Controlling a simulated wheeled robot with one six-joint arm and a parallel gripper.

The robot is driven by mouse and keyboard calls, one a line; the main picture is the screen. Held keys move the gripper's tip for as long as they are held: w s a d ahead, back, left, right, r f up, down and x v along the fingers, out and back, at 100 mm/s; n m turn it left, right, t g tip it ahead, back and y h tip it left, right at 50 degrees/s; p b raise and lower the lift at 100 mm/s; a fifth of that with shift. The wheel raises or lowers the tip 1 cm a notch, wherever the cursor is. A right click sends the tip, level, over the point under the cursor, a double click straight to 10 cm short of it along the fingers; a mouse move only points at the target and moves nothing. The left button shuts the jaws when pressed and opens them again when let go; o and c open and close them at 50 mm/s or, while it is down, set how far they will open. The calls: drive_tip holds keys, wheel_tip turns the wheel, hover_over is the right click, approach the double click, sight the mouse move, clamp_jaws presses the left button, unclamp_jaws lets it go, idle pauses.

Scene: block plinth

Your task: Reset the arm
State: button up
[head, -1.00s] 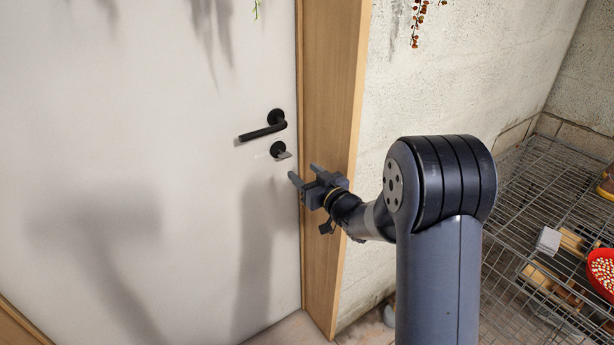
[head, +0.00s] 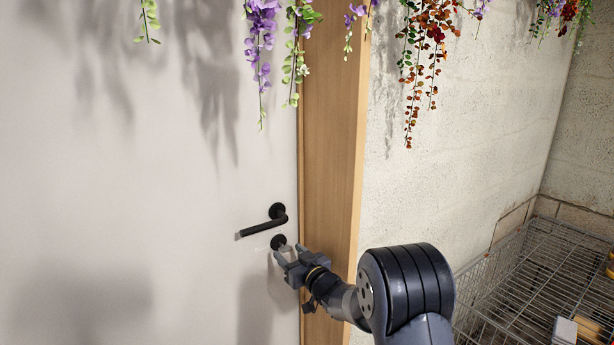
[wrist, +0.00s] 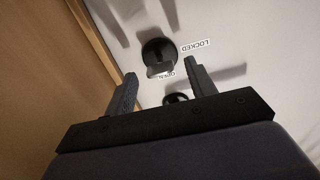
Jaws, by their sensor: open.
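My gripper (head: 289,255) is in front of the door's right edge, just below and right of the lock in the head view. Its jaws are open and empty. In the wrist view the two fingers (wrist: 160,68) stand apart, with the round black lock (wrist: 157,50) and its small turn piece showing between and beyond them. The lock (head: 278,242) is partly covered by my gripper in the head view. Whether the fingers touch the door cannot be told. A black lever handle (head: 265,222) is above the lock.
The white door (head: 130,180) is shut against a wooden frame (head: 332,150). A "LOCKED" label (wrist: 196,47) is beside the lock. Flower strands (head: 262,50) hang above. A wire rack (head: 540,280) stands at the lower right by the rough wall (head: 470,170).

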sight(285, 249)
drive_tip(key=shift+x, duration=1.6)
drive_tip(key=shift+s+d, duration=0.1)
drive_tip(key=shift+s, duration=0.1)
drive_tip(key=b+v, duration=0.1)
drive_tip(key=v, duration=1)
drive_tip(key=p+x, duration=0.1)
drive_tip(key=x, duration=1)
drive_tip(key=shift+w+a, duration=0.2)
drive_tip(key=shift+w, duration=0.05)
drive_tip(key=n, duration=0.2)
drive_tip(key=shift+s+d+n, duration=0.1)
drive_tip(key=shift+s+n, duration=0.05)
drive_tip(key=shift+n, duration=0.15)
drive_tip(key=n, duration=0.5)
drive_tip(key=b+v, duration=0.1)
drive_tip(key=v, duration=0.9)
drive_tip(key=shift+s+d, duration=0.25)
drive_tip(key=shift+f+b, duration=0.15)
drive_tip(key=shift+b, duration=0.3)
